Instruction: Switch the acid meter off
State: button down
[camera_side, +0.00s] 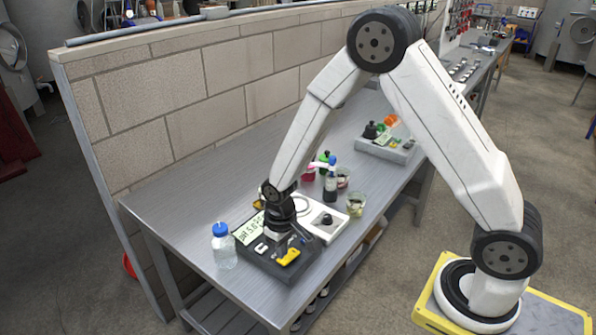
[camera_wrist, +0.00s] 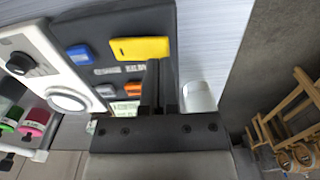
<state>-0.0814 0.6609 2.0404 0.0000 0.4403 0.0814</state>
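The acid meter (camera_side: 268,262) is a dark grey box near the left end of the bench, with a lit green display (camera_side: 250,229) reading roughly pH 5.6. A yellow control (camera_side: 289,257) sits on its front panel; the wrist view shows it as a wide yellow piece (camera_wrist: 140,48), with a blue button (camera_wrist: 79,55) and an orange one (camera_wrist: 133,89) nearby. My gripper (camera_wrist: 158,64) points down over the panel, its dark fingers together and empty, tips close to the yellow piece. I cannot tell whether they touch it. My gripper partly covers the panel and display.
A blue-capped bottle (camera_side: 223,250) stands left of the meter. A white device with a black knob (camera_side: 325,219) sits right beside it. A dark blue-capped bottle (camera_side: 330,182) and a glass beaker (camera_side: 355,204) stand behind. A block wall (camera_side: 200,90) borders the bench's rear.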

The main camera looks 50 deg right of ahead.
jog(key=shift+f, duration=1.05)
dwell(0.5)
jog(key=shift+r, duration=3)
jog(key=shift+s+d+r, duration=0.15)
jog(key=shift+s+r, duration=0.15)
jog(key=shift+r, duration=0.1)
jog(key=s+d+r+t, duration=0.2)
jog(key=s+d+r, duration=0.1)
jog(key=s+r, duration=0.4)
jog(key=shift+s+t, duration=0.3)
jog(key=shift+s, duration=1.25)
